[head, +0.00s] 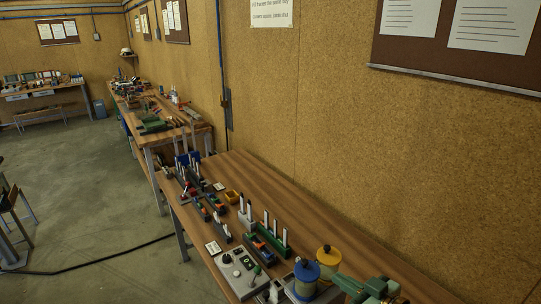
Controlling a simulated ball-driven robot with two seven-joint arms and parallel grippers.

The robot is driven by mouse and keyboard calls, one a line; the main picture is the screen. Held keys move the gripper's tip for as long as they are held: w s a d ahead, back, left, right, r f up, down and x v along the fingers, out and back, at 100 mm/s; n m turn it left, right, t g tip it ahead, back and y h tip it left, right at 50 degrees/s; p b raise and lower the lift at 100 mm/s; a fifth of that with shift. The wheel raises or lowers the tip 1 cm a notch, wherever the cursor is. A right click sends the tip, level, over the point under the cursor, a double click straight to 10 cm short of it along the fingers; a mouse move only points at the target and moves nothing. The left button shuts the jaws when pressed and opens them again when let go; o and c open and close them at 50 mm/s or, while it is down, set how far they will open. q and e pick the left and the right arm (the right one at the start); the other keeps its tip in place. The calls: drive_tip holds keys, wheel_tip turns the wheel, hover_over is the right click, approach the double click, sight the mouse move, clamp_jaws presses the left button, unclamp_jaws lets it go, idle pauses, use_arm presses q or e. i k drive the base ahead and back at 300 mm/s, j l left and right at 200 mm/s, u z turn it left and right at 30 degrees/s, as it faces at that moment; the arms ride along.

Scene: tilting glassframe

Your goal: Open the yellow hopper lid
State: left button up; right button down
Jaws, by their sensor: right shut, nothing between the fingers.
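The yellow hopper lid (327,254) caps a pale round hopper near the front of the near bench. It looks seated flat, with a small knob on top. A second hopper with a blue lid (306,268) stands just to its left and nearer. My right gripper (345,283) appears as the green shape at the bottom right, below and right of the yellow lid. It looks shut and empty, and I see no clear contact with the lid. Its fingers are small and hard to make out. My left gripper is not in view.
A grey control panel (238,271) with knobs and a green-topped lever lies left of the hoppers. A green rack with white upright rods (270,240) stands behind them. The bench top (290,205) is clear along the wall. A dark cable crosses the floor.

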sight(330, 256)
drive_tip(key=k+j, duration=0.25)
drive_tip(key=k, duration=0.15)
drive_tip(key=k+j, duration=0.25)
drive_tip(key=k, duration=0.15)
